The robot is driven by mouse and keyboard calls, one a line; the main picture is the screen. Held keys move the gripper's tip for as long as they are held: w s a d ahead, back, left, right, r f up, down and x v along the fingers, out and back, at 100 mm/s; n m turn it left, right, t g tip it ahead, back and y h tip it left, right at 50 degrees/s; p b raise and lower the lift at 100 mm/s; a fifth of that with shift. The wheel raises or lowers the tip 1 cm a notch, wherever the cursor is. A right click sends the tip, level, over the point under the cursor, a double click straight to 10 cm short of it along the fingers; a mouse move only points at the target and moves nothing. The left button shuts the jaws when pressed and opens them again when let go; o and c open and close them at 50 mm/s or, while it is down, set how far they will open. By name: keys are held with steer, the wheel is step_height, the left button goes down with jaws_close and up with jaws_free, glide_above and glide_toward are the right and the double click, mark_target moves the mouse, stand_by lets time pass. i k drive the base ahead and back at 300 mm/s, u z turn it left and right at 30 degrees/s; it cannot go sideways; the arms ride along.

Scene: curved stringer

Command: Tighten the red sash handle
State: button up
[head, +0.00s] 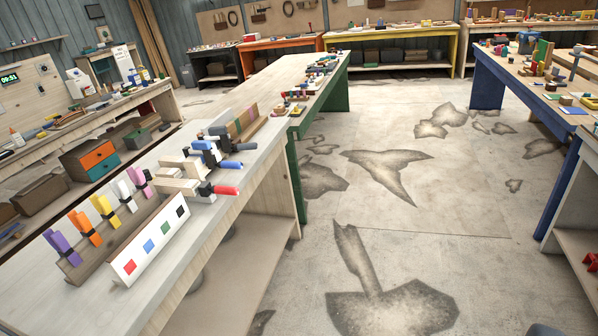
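The red sash handle (227,190) sticks out to the right from a black clamp part (206,189) over the right edge of the left workbench. It is the nearest of several handles in that row. Pale wooden pieces (176,186) lie left of the red handle, beside the clamp. Whether the clamp touches them tightly is too small to tell. My gripper is not in view.
The workbench (228,214) also bears a rack (110,245) of coloured clamps and a white board with coloured squares (150,240). A green-legged bench (300,176) adjoins behind. A blue-legged bench (562,165) stands right. The stained floor between (430,210) is clear.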

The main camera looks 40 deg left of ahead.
mark_target(227, 191)
steer(key=u, duration=0.1)
steer(key=i, duration=1.25)
steer(key=u, duration=0.65)
